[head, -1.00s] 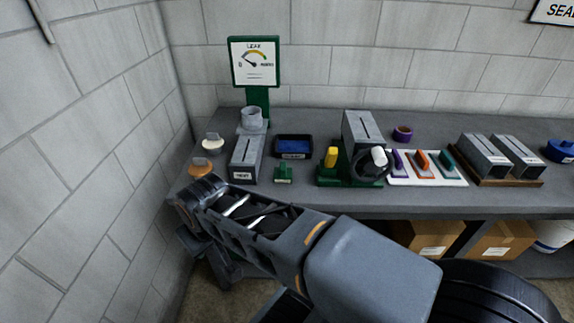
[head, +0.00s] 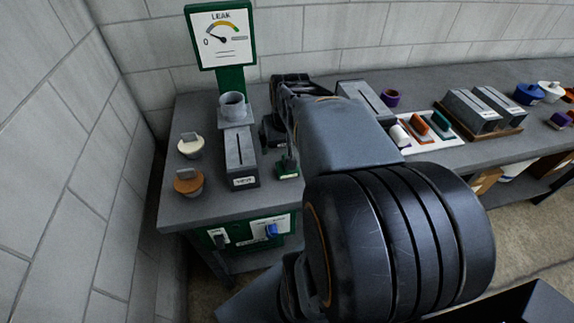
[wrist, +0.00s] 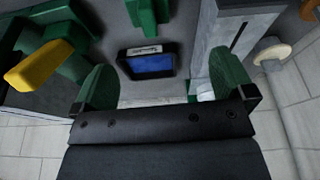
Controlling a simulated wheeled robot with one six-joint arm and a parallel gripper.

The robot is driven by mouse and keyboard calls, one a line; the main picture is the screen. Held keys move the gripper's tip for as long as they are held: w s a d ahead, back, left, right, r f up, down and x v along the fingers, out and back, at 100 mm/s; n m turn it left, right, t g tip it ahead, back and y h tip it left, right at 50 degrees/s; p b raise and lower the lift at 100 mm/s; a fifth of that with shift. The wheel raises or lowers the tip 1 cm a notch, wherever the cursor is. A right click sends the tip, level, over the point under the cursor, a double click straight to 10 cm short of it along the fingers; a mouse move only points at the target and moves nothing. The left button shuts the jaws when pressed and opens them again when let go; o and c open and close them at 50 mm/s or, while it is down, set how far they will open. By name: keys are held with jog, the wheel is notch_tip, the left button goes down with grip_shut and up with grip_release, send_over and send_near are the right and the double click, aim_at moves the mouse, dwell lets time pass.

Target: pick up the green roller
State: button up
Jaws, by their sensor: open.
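A teal-green hand tool (head: 439,122), which looks like the green roller, lies on a white board (head: 462,142) at the right, beside a similar orange tool (head: 417,130). It does not show in the wrist view. A small dark green piece (head: 286,168) stands by the grey slotted box; it also shows in the wrist view (wrist: 148,14). I cannot tell for certain that it is not the roller. My gripper (wrist: 167,65) is open and empty, over the bench near the blue-bottomed black tray (wrist: 146,62). In the head view my arm hides much of the bench centre.
The grey slotted box (head: 240,158) and green gauge stand (head: 231,80) are at the left. A yellow-handled green fixture (wrist: 40,65) is on the other side of the tray. Cream (head: 191,145) and orange-brown (head: 188,182) lidded pieces sit near the left edge. Grey blocks (head: 474,110) lie farther right.

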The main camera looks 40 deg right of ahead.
jog(key=shift+w+d+f+m, duration=0.1)
jog(key=shift+d+f+m, duration=0.2)
jog(key=shift+d+f, duration=0.85)
send_over(282, 173)
jog(key=d, duration=0.3)
notch_tip(282, 173, down, 5)
jog(key=shift+a+r, duration=0.1)
jog(key=shift+a, duration=0.05)
jog(key=shift+x, duration=3.15)
jog(key=shift+a+r, duration=0.1)
jog(key=c, duration=1.1)
jog(key=shift+o, duration=0.2)
jog(key=shift+r, duration=0.15)
